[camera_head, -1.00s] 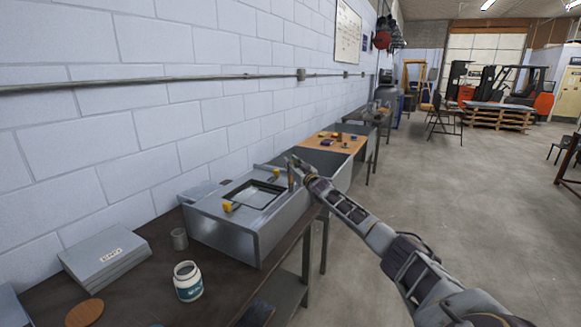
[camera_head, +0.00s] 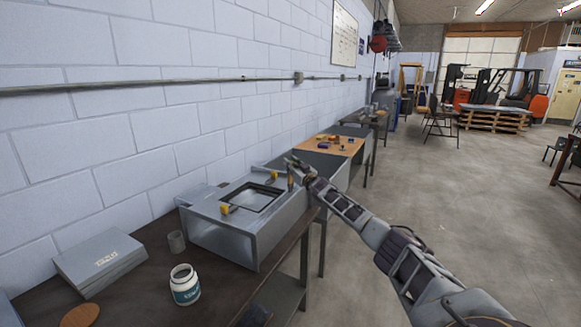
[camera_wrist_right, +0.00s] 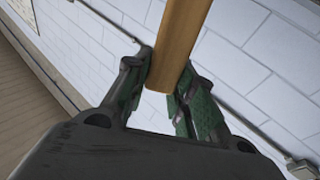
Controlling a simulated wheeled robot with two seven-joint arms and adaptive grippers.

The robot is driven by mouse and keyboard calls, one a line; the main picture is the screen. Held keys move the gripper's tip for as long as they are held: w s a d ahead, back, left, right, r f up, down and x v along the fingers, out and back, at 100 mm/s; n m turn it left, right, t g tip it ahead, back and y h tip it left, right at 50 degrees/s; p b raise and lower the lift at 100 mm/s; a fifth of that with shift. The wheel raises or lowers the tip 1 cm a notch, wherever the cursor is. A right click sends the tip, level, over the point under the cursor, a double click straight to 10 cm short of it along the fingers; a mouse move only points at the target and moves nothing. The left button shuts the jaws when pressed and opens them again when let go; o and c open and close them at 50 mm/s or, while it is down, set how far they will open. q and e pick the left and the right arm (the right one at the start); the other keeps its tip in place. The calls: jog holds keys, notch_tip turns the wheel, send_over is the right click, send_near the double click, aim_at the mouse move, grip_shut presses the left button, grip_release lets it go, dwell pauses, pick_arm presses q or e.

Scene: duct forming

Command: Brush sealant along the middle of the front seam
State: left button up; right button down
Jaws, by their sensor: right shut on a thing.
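My right gripper (camera_head: 297,170) is over the far right part of the grey metal duct (camera_head: 221,236), which stands on the dark workbench. The brush's bristles cannot be made out. The duct has a square framed opening (camera_head: 252,197) on top, with yellow-ended clamps (camera_head: 226,208) at its edge. An open white jar with a teal label (camera_head: 186,286) stands in front of the duct. The front seam is too small to tell. My left gripper is not in view.
A grey metal cup (camera_head: 176,242), a grey box (camera_head: 98,262) and a round brown disc (camera_head: 80,315) are on the bench's near left. A wooden-topped surface (camera_head: 335,146) with small items lies beyond the duct. The wall borders the left; open floor lies right.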

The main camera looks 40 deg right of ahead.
jog(key=shift+w+d+f+b, duration=0.15)
jog(key=shift+d+b, duration=0.1)
jog(key=shift+d, duration=0.25)
jog(key=shift+w+d+b, duration=0.15)
jog(key=shift+d+b, duration=0.1)
jog(key=shift+d, duration=0.25)
jog(key=shift+d, duration=0.1)
jog(key=d+b, duration=0.1)
jog(key=b, duration=0.1)
jog(key=w+d+b, duration=0.1)
jog(key=d+b, duration=0.1)
jog(key=shift+w, duration=0.1)
dwell(0.8)
dwell(0.4)
